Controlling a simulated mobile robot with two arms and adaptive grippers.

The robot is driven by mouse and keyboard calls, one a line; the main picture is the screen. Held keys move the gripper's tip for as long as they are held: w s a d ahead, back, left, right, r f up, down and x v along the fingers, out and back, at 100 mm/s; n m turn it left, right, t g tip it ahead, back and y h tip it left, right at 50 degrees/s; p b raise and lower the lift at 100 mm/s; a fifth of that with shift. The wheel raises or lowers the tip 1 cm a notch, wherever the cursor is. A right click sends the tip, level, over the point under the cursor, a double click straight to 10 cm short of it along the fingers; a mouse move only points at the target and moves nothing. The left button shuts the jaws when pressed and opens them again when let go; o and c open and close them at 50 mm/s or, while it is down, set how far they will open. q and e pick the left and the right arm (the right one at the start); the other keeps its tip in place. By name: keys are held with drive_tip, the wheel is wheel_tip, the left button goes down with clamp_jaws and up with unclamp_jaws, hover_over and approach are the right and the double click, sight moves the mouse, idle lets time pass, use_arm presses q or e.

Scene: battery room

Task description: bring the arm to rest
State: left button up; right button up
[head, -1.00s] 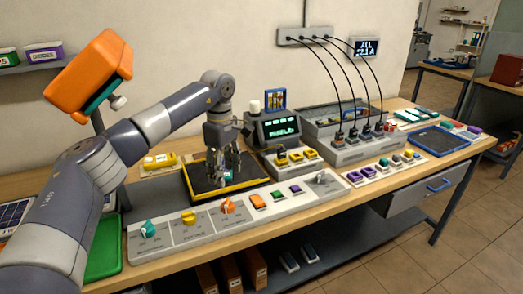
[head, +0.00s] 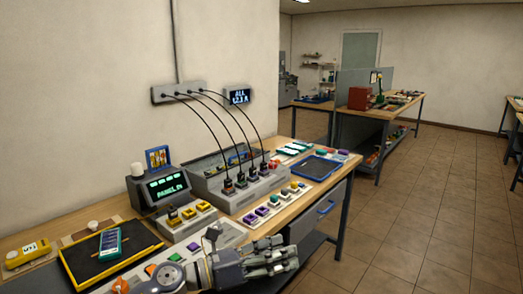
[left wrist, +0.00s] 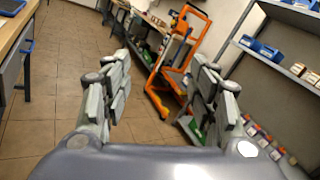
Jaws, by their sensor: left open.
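My left gripper (head: 288,255) is at the bottom middle of the head view, in front of the bench edge, its fingers pointing right. It is open and empty, and its two spread fingers also show in the left wrist view (left wrist: 160,65), with floor between and beyond them. Part of my left arm shows beside it at the bottom edge; the rest is out of the picture. A teal handheld block (head: 110,243) lies on the black mat with a yellow rim (head: 85,266), well left of the gripper and apart from it. My right gripper is not in view.
The workbench (head: 338,187) carries a display unit (head: 164,187), a grey charger with cables (head: 245,190) and a blue tray (head: 315,168). Open tiled floor (head: 410,220) lies to the right. The wrist view shows an orange frame (left wrist: 180,50) and a shelf rack (left wrist: 282,65).

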use_arm(q)
drive_tip(key=w+a+n+t+y, duration=0.1)
drive_tip(key=a+n+t+y, duration=0.25)
drive_tip(key=n+t, duration=0.45)
drive_tip(key=a+n+t+y, duration=0.3)
drive_tip(key=a+n, duration=0.1)
drive_tip(key=n, duration=0.8)
drive_tip(key=s+a+f+n+g+y, duration=0.3)
drive_tip(key=s+a+f+n+y, duration=0.3)
drive_tip(key=a+f+n+y, duration=0.6)
drive_tip(key=s+a+f+n+g+h, duration=0.15)
drive_tip(key=s+f+n+g, duration=0.3)
drive_tip(key=s, duration=0.45)
drive_tip(key=s+a+f+n+g, duration=0.25)
drive_tip(key=s+f, duration=0.25)
drive_tip(key=s, duration=0.3)
drive_tip(key=s+a+f+n+g, duration=0.1)
drive_tip(key=s+f+n+g, duration=0.35)
drive_tip(key=s, duration=0.45)
wheel_tip(320, 180, down, 28)
drive_tip(key=s, duration=0.3)
drive_tip(key=s+a+f+g, duration=0.2)
drive_tip(key=s+f, duration=1.3)
drive_tip(key=s, duration=0.1)
drive_tip(key=shift+a+f, duration=0.2)
drive_tip(key=shift+a, duration=0.15)
